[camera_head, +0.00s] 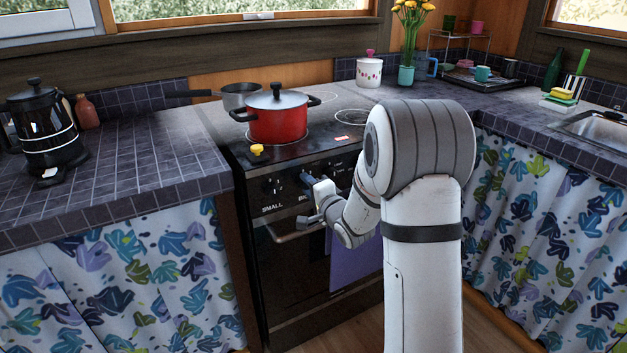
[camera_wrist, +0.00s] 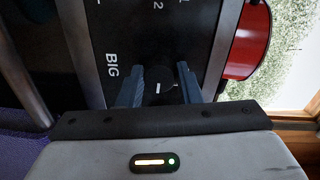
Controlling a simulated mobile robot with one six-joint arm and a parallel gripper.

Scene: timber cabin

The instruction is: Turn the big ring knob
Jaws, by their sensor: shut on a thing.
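The big ring knob (camera_wrist: 158,88) is a dark round knob with a white mark, on the black stove front beside the label BIG in the wrist view. My gripper (camera_wrist: 158,80) has its two blue-grey fingers on either side of the knob and is shut on it. In the head view my gripper (camera_head: 311,181) reaches the control panel (camera_head: 283,187) from the right, by the partly covered BIG label. There the gripper hides the knob. The label SMALL stands to the left on the same panel.
A yellow-topped item (camera_head: 257,151) stands at the stove's front edge. The oven handle (camera_head: 290,233) and a purple towel (camera_head: 355,262) are below the panel.

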